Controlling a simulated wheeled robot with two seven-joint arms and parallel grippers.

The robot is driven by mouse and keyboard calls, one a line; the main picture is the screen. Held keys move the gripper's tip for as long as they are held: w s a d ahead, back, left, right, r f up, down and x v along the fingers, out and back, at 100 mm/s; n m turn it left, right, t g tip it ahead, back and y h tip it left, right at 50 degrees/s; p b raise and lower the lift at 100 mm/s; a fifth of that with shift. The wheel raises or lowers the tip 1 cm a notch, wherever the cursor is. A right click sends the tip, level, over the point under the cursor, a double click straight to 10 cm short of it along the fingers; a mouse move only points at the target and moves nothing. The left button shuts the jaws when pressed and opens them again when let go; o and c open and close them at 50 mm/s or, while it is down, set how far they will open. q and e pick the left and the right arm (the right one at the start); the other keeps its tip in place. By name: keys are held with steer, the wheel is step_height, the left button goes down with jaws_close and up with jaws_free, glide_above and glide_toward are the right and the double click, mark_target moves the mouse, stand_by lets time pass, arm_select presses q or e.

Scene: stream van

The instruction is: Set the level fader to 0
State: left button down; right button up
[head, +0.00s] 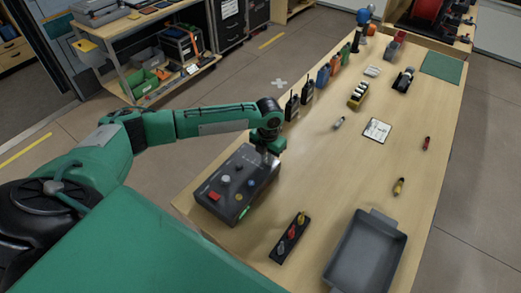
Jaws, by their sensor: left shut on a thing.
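A dark grey control box (222,207) sits at the near left edge of the wooden table. My left gripper (263,158) reaches down onto the far end of the box top. It is shut on a small part there, likely the level fader's cap; the gripper hides it. The fader's scale and setting are too small to read. My right gripper is out of view.
A black holder (290,238) with coloured parts and a grey tray (364,254) stand to the right of the box. Radios (292,107) and bottles line the table's left edge. A white card (377,130) lies mid-table, with clear wood around it.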

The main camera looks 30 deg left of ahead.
arm_select(q)
steer(key=shift+d, duration=0.15)
steer(key=c, duration=1.4)
jaws_free()
steer(key=shift+d, duration=0.15)
steer(key=shift+c, duration=0.2)
steer(key=shift+r, duration=0.15)
step_height(320, 180, up, 14)
steer(key=b, duration=0.2)
steer(key=shift+f+b, duration=0.2)
steer(key=shift+b, duration=0.1)
